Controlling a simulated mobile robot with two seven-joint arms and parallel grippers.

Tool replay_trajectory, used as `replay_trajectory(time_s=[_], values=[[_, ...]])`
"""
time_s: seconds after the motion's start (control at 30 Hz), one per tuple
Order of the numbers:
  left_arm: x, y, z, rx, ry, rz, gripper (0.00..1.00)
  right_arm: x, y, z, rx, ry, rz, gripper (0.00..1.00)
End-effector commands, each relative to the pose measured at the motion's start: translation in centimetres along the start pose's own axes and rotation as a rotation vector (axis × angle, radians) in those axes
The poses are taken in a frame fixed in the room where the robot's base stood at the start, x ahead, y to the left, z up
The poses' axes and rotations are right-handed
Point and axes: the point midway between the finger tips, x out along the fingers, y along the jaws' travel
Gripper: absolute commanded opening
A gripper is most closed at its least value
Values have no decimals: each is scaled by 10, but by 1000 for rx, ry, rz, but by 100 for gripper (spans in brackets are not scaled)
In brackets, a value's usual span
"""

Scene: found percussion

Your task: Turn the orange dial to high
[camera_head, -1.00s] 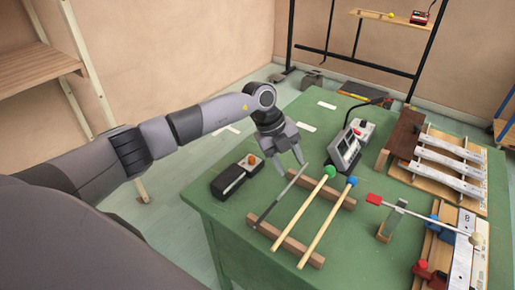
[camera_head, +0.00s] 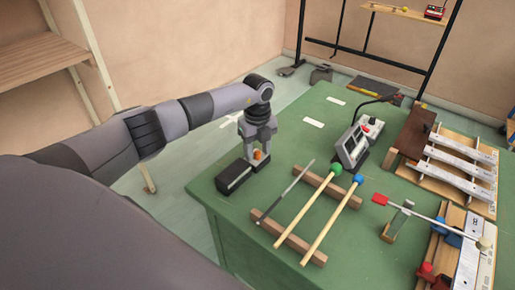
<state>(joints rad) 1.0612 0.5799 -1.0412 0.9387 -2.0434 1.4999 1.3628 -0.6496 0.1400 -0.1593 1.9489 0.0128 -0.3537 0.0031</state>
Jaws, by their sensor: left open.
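The orange dial (camera_head: 257,155) sits on the far end of a small black and grey box (camera_head: 236,176) near the left part of the green table. My left gripper (camera_head: 258,152) points down over the dial with its fingers open, one on either side of it. I cannot tell whether the fingers touch the dial. The dial is partly hidden by the gripper, and its setting is too small to read. My right gripper is not in view.
Right of the box, mallets with green (camera_head: 336,168) and blue (camera_head: 356,180) heads and a thin dark rod lie across wooden rails (camera_head: 286,236). A grey meter device (camera_head: 352,148) stands behind. Metal bars (camera_head: 460,165) on wooden frames fill the right side of the green table (camera_head: 300,118).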

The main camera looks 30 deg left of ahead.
Motion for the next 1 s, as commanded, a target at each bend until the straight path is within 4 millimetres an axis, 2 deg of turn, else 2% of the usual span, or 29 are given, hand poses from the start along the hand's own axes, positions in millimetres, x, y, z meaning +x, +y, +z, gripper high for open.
replay_trajectory(time_s=[0.17,0.2,0.33,0.67,1.0], values=[[0,0,0,1,0,0,48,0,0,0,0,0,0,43],[0,0,0,1,0,0,42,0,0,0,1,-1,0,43],[0,0,0,1,0,0,0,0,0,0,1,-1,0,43],[0,0,0,25,0,-1,0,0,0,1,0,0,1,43],[0,0,1,217,-1,-1,0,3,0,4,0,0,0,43]])
